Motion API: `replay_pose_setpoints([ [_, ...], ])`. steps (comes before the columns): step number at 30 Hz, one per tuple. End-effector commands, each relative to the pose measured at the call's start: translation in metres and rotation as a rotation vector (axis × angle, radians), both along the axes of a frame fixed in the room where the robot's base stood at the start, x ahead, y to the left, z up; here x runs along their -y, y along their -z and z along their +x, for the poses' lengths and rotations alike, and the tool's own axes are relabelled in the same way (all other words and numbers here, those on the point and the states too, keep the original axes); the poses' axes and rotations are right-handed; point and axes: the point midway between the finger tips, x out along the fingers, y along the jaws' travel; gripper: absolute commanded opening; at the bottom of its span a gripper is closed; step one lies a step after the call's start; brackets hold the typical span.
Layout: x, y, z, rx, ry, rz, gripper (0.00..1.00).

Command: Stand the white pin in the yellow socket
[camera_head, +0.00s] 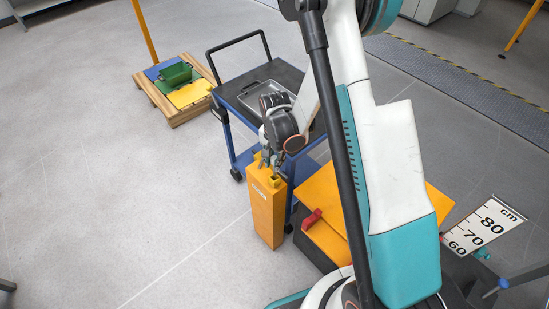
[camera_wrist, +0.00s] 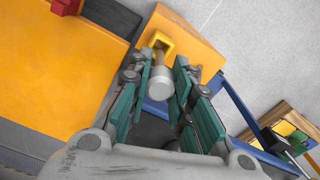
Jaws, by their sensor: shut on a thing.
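The white pin (camera_wrist: 161,84) lies between the fingers of my gripper (camera_wrist: 157,70) in the wrist view. The gripper is shut on it. The pin's far end points to the yellow socket (camera_wrist: 168,42) and overlaps its opening; I cannot tell how deep it sits. The socket is on top of an orange post. In the head view my gripper (camera_head: 267,165) is right above the post top, with yellow socket parts (camera_head: 274,181) showing beside it. The pin cannot be made out there.
The orange post (camera_head: 265,215) stands by a blue cart (camera_head: 235,125) with a metal tray (camera_head: 262,95). An orange-topped block (camera_head: 322,205) with a red piece (camera_head: 312,218) is to the right. A pallet (camera_head: 172,115) with a green bin is at back left. Left floor is clear.

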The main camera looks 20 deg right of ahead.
Motion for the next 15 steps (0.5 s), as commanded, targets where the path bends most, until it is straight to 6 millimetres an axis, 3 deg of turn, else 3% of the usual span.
replay_pose_setpoints([
  [15,0.000,0.038,0.000,0.000,0.000,0.000,0.00],
])
